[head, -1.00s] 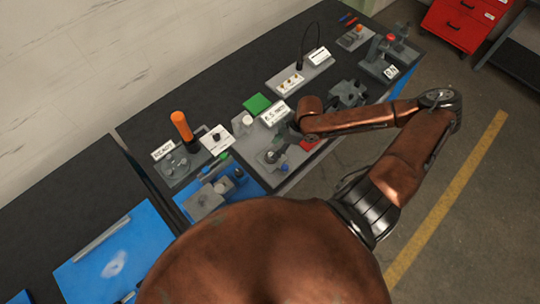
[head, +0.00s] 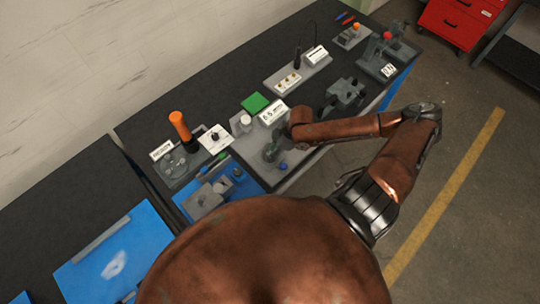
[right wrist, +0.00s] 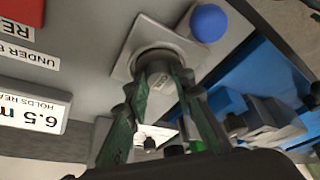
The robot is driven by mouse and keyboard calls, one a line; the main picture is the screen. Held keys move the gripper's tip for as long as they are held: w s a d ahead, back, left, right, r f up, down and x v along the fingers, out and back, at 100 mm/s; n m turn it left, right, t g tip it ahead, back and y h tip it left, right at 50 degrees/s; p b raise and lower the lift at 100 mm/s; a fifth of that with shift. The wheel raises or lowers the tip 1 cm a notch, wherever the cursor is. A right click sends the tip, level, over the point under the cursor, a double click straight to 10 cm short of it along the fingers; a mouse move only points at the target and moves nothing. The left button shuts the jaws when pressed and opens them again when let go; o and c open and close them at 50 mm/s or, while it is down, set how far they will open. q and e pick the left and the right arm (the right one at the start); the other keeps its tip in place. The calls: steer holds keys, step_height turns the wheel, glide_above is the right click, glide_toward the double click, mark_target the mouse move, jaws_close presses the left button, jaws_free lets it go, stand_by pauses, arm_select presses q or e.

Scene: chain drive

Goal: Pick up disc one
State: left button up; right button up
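A round grey piece (right wrist: 163,58), which I take for disc one, sits on a pale square plate (right wrist: 127,62) in the right wrist view. No marking on it can be read. My right gripper (right wrist: 166,85) has its two green-grey fingers apart, with the tips at the near side of the round piece. I cannot tell whether they touch it. In the head view the right gripper (head: 271,152) is small and low over the grey station's near end. My left gripper is not in view.
A blue ball (right wrist: 208,22) sits right beside the plate. A blue tray (head: 185,203) with grey parts lies left of the station. The white 6.5 mm sign (head: 273,113), a green square (head: 255,102) and a white knob (head: 246,121) stand behind the gripper.

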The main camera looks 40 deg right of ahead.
jaws_close()
